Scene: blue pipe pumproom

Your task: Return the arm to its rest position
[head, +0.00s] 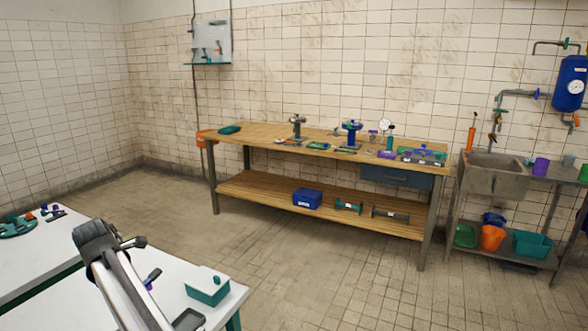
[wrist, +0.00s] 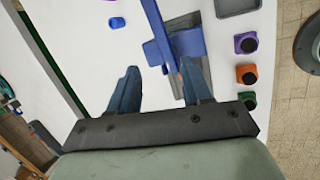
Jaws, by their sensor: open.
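My arm (head: 118,285) reaches up from the bottom left of the head view, over the white tables. My gripper (wrist: 160,84) shows in the wrist view with its two blue fingers apart. Nothing is clearly held between them. The fingers point over a white tabletop (wrist: 85,30). A blue piece with a long upright bar (wrist: 160,35) lies beyond the fingertips, partly over a grey plate. The right finger overlaps it in the picture; I cannot tell whether they touch.
A teal box (head: 207,290) stands on the near white table (head: 232,304). In the wrist view, purple (wrist: 246,43) and orange (wrist: 246,74) blocks and a grey tray (wrist: 236,6) lie to the right. A wooden workbench (head: 262,137) stands at the back wall, with open floor before it.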

